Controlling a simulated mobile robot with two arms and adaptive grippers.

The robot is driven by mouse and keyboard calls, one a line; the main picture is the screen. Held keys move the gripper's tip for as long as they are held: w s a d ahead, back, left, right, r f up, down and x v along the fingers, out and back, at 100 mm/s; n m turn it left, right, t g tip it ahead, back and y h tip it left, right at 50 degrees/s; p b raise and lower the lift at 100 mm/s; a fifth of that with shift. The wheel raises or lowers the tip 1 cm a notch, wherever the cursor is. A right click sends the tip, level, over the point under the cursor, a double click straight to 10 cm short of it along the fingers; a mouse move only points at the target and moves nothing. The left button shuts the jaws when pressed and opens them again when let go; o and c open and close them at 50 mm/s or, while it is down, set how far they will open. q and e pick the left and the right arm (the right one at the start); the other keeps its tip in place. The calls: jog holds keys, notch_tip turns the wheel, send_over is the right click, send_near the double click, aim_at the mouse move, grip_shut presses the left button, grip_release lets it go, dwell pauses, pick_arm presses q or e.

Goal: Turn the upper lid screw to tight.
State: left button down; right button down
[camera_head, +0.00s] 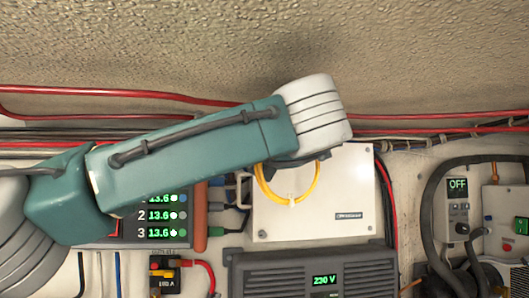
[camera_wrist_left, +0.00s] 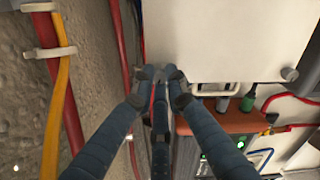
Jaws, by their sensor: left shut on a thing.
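A white box with a flat lid (camera_head: 335,200) is on the wall. My left gripper (camera_wrist_left: 160,76) has its dark fingers drawn together at the lid's upper-left corner, seen in the left wrist view. The fingers are shut on the upper lid screw, which they hide. A lower lid screw (camera_wrist_left: 289,74) shows bare at the lid's edge in that view. In the head view my left arm and wrist cover the upper-left part of the box, and the fingertips are hidden. My right gripper is in neither view.
A yellow cable loop (camera_head: 291,201) hangs in front of the box. A 230 V unit (camera_head: 315,275) lies below, and a panel with green readouts (camera_head: 150,215) at left. Red cables (camera_head: 420,131) run along the wall above. A dark hose and an OFF-display unit (camera_head: 458,210) are at right.

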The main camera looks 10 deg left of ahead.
pick_arm(q)
jog(key=shift+f+m, duration=0.1)
jog(key=shift+m, duration=7.3)
jog(key=c, duration=1.7)
grip_release()
jog(key=shift+c, duration=0.2)
